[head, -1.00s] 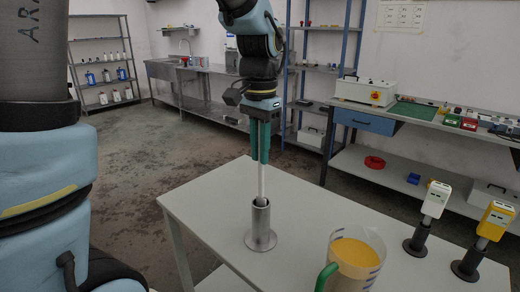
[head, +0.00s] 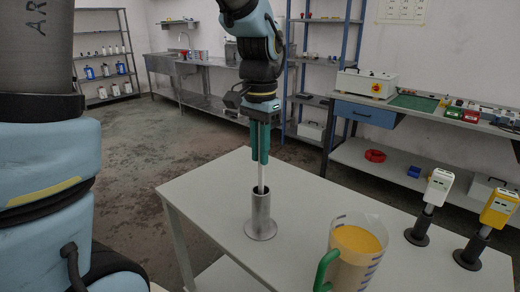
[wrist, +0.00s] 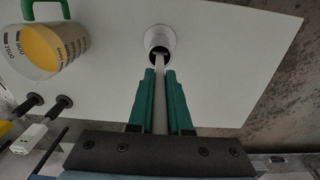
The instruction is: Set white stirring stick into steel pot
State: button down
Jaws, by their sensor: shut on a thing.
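The white stirring stick (head: 261,175) stands upright between the green fingers of my gripper (head: 260,161). My gripper is shut on its upper part, above the steel pot. The steel pot (head: 261,217) is a narrow upright cylinder with a wide round foot, on the grey-white table. The stick's lower end is inside the pot's mouth and hidden by its wall. In the wrist view the stick (wrist: 160,100) runs from the fingers (wrist: 160,72) into the open pot (wrist: 158,38). The fingertips are a little above the rim, apart from it.
A measuring jug (head: 357,254) with orange contents and a green handle stands right of the pot. Two pipette-like devices, white (head: 437,188) and yellow (head: 498,209), stand in round bases farther right. The table (head: 215,185) is clear left of the pot.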

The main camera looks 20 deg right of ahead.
jog(key=shift+f, duration=0.15)
jog(key=shift+f+b, duration=0.85)
jog(key=shift+f, duration=0.4)
jog(key=shift+c, duration=0.6)
grip_release()
notch_tip(320, 180, up, 6)
jog(key=p, duration=0.5)
jog(key=shift+p, duration=0.35)
